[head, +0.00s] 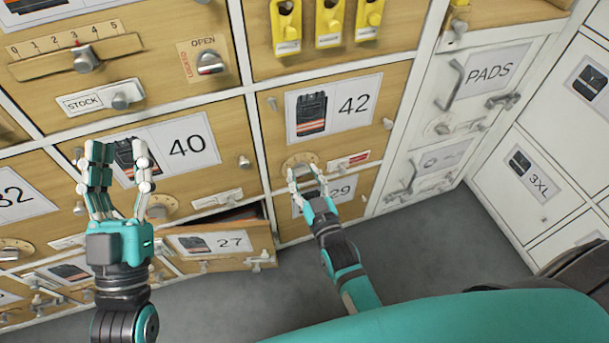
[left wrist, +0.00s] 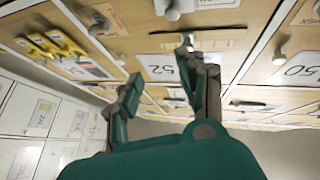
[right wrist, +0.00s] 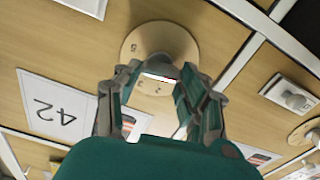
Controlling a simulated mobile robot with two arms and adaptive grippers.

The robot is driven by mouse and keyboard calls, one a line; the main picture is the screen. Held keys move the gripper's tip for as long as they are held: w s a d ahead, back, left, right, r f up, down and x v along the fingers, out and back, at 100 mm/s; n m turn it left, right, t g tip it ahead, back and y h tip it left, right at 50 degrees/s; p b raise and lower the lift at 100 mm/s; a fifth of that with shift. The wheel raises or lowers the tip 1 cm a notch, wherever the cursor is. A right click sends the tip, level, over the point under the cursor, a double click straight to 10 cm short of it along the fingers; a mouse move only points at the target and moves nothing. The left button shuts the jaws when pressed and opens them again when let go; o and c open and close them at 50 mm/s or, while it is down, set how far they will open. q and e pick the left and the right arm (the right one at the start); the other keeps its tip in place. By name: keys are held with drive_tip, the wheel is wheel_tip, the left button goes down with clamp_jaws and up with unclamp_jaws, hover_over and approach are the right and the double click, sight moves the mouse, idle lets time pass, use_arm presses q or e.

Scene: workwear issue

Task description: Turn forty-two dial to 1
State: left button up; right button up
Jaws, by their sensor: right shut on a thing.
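The forty-two dial is a round wooden disc (head: 290,160) under the 42 label (head: 333,106) in the head view. In the right wrist view the disc (right wrist: 160,45) shows a 5 near its upper left edge and small marks lower down; the pointer's reading cannot be told. My right gripper (head: 305,171) reaches the dial, its fingers shut on the knob, which they mostly hide. The right wrist view shows the fingers (right wrist: 158,88) on both sides of it. My left gripper (head: 116,152) is open and empty, upright in front of the 40 door (head: 184,146).
Drawer 27 (head: 222,242) stands partly open at the lower middle, left of my right gripper. A slider (head: 85,60) and a red-marked OPEN switch (head: 209,64) are at upper left. White cabinets (head: 536,160) stand at right. Grey floor (head: 400,250) lies clear below.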

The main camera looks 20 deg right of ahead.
drive_tip(key=m+p, duration=0.2)
drive_tip(key=m, duration=0.1)
drive_tip(key=shift+r+p, duration=0.15)
drive_tip(key=shift+p, duration=0.15)
drive_tip(key=m+p, duration=0.2)
drive_tip(key=m, duration=0.1)
drive_tip(key=shift+d+m, duration=0.1)
drive_tip(key=shift+m, duration=0.3)
use_arm(q)
drive_tip(key=s+a+f+g+y, duration=0.1)
drive_tip(key=f+g+y, duration=0.1)
drive_tip(key=f+g, duration=0.4)
drive_tip(key=s+a+f+g+y, duration=0.1)
drive_tip(key=a+f+g+y, duration=0.1)
drive_tip(key=f+g, duration=0.5)
drive_tip(key=shift+s+a+f+n, duration=0.15)
drive_tip(key=shift+a+f+n, duration=0.15)
drive_tip(key=shift+f, duration=2.9)
use_arm(e)
drive_tip(key=shift+m, duration=0.4)
drive_tip(key=o, duration=1.2)
drive_tip(key=shift+c, duration=0.2)
drive_tip(key=shift+s, duration=0.1)
drive_tip(key=s, duration=1.1)
drive_tip(key=shift+s+d, duration=0.25)
drive_tip(key=shift+s, duration=0.15)
drive_tip(key=shift+w, duration=0.1)
